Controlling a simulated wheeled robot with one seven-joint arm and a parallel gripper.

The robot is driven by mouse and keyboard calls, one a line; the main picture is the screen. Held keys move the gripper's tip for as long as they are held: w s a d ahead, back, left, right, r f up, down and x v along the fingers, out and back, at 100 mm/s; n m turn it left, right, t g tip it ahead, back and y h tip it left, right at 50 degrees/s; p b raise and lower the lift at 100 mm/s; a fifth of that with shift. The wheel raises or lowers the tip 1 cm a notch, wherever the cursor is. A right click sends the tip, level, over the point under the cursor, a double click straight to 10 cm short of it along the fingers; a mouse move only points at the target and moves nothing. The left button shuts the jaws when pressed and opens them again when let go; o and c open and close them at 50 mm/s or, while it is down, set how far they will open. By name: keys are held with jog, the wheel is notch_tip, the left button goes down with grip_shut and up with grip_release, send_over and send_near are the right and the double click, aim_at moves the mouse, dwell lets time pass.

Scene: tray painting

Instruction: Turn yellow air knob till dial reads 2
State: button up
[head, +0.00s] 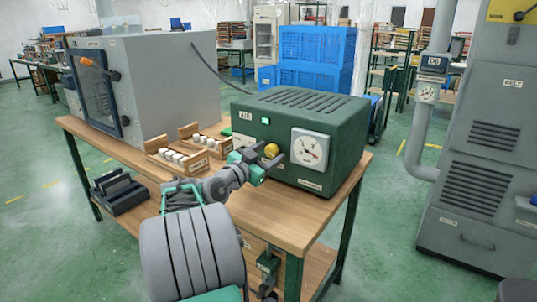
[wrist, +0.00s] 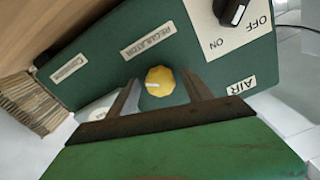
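The yellow air knob (head: 271,151) is on the front of the green compressor box (head: 345,135). To its right is a white square dial (head: 304,157) with a round face; its markings and reading are too small to tell. My gripper (head: 259,160) is at the knob. In the wrist view, the yellow knob (wrist: 160,81) with a pale mark lies between the fingertips of my gripper (wrist: 159,82). The fingers are open, with green panel visible on both sides of the knob. The dial (wrist: 97,108) is mostly hidden behind my left finger there.
The box stands on a wooden table (head: 300,232). Wooden trays (head: 168,165) with white pieces sit left of my arm, near a large grey cabinet (head: 180,85). A black switch (wrist: 233,10) is on a white ON/OFF plate in the wrist view.

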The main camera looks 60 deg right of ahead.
grip_shut()
dwell(0.4)
jog(key=shift+n, duration=0.4)
jog(key=n+p, duration=0.1)
jog(key=n, duration=0.2)
jog(key=n+p, duration=0.2)
jog(key=n, duration=0.1)
jog(key=shift+r, duration=0.15)
jog(key=n+p, duration=0.3)
jog(key=n, duration=0.2)
jog(key=shift+n+p, duration=1.2)
jog(key=shift+n, duration=0.4)
